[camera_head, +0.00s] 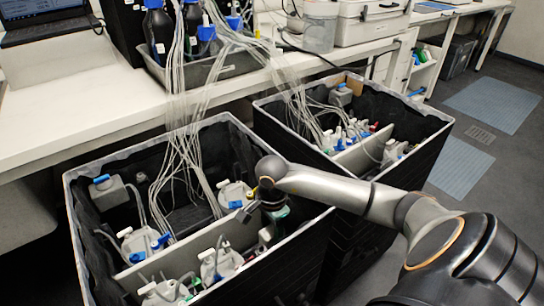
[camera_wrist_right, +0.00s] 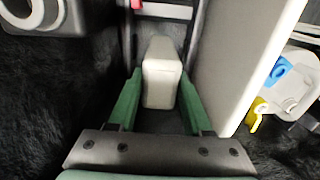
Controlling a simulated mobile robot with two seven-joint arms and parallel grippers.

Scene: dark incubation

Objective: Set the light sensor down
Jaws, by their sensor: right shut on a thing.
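The light sensor, seen as a pale beige block (camera_wrist_right: 161,75), stands between the two green fingers of my right gripper (camera_wrist_right: 158,103) in the right wrist view. The gripper is shut on it. In the head view my right gripper (camera_head: 270,204) reaches down into the near left black-lined bin (camera_head: 200,132), close to its pale divider (camera_head: 190,242). The block cannot be told clearly there, and its underside is hidden. My left gripper is not in view.
The divider (camera_wrist_right: 245,65) rises close to the right of the fingers. Beyond it is a white bottle with blue and yellow fittings (camera_wrist_right: 290,85). Several bottles and hanging tubes crowd the bin. A second bin (camera_head: 415,122) stands to the right, below the bench (camera_head: 110,105).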

